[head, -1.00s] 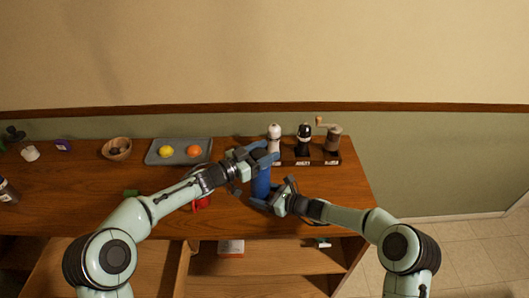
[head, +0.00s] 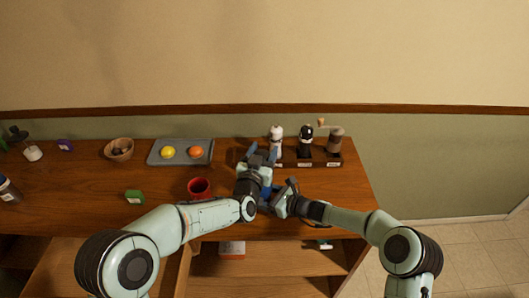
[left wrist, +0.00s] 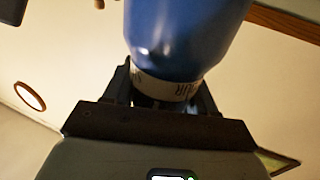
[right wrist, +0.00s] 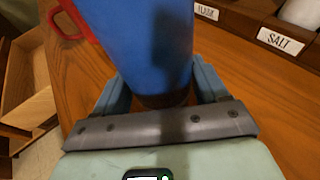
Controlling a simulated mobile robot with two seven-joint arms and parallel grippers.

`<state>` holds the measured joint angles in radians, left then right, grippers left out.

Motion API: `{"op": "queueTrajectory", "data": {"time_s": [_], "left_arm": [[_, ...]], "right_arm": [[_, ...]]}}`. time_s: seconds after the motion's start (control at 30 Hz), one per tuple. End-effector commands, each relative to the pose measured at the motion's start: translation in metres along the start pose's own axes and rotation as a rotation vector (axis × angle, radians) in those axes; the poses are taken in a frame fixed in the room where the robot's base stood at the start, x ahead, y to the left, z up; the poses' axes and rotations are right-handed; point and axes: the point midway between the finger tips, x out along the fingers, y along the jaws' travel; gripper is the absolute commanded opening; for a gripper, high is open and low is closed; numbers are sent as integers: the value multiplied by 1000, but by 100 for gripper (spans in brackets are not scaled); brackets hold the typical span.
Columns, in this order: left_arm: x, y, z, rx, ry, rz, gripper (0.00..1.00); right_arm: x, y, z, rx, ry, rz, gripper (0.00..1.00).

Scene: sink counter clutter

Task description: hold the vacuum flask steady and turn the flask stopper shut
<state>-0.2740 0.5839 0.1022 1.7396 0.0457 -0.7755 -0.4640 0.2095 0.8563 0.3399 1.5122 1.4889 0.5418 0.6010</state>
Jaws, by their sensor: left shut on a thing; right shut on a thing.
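The blue vacuum flask (right wrist: 145,45) stands on the wooden counter, seemingly upright. In the head view my left arm hides most of it. My right gripper (head: 276,200) is shut around its lower body; the right wrist view shows a finger on each side. My left gripper (head: 262,160) is at the top of the flask. In the left wrist view the blue body (left wrist: 185,30) is above a pale lettered band (left wrist: 165,88), with the fingers on both sides. The left gripper is shut on the stopper, which is largely hidden between the fingers.
A red mug (head: 200,188) stands left of the flask. A rack (head: 318,163) with grinders is just behind right. A grey tray (head: 180,161) with a lemon and an orange, a wooden bowl (head: 119,149) and a green box (head: 134,197) are further left.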

Motion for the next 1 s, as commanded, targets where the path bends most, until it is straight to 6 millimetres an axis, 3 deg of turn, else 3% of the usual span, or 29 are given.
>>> {"op": "queueTrajectory", "data": {"time_s": [0.6, 1.0], "left_arm": [[-2, -8, -2, 1, 5, -569, 26], [-5, -14, -2, 1, 6, -803, 26]], "right_arm": [[0, 0, -1, 0, 3, 0, 56], [0, 0, -2, 0, 3, 0, 56]]}}
